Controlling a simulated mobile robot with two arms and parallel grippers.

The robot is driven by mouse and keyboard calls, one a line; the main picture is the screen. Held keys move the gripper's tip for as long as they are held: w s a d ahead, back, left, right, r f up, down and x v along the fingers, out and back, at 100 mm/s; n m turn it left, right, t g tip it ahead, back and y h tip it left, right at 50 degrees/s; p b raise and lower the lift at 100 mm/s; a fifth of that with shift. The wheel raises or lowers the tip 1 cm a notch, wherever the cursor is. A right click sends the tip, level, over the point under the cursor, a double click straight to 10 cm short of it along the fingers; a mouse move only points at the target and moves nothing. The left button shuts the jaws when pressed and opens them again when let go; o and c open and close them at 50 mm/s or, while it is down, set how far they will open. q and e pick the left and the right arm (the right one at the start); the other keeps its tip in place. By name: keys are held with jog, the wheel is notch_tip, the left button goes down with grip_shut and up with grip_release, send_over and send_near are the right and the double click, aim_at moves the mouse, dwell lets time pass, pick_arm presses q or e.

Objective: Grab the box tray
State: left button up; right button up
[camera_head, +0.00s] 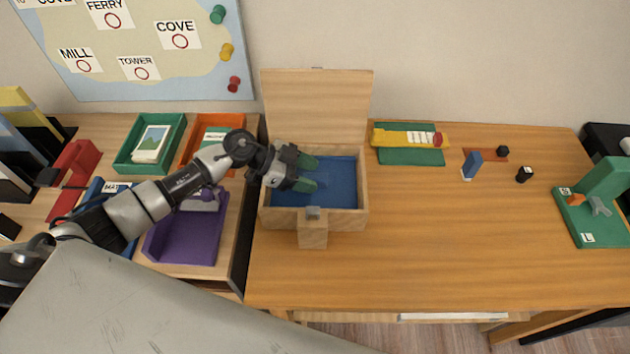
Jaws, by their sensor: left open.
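A wooden box (364,196) with its lid (317,108) raised stands at the left end of the desk. Inside it lies a blue tray (340,190). A wooden block with a grey latch (313,232) is at the front of the box. My left gripper (316,174) is over the left part of the box, its green-tipped fingers apart and pointing right above the blue interior. Nothing shows between the fingers. It hides the left part of the tray, and I cannot tell whether it touches it. My right gripper is not in view.
Green (123,160), orange (189,147) and purple (165,240) trays sit on the lower surface at left. A yellow piece on a green mat (407,156), a blue block (472,165) and a green stand (600,200) are to the right. The desk's front middle is clear.

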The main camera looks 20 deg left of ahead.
pick_arm(q)
jog(key=shift+f, duration=0.1)
jog(key=shift+d, duration=0.1)
grip_shut()
dwell(0.3)
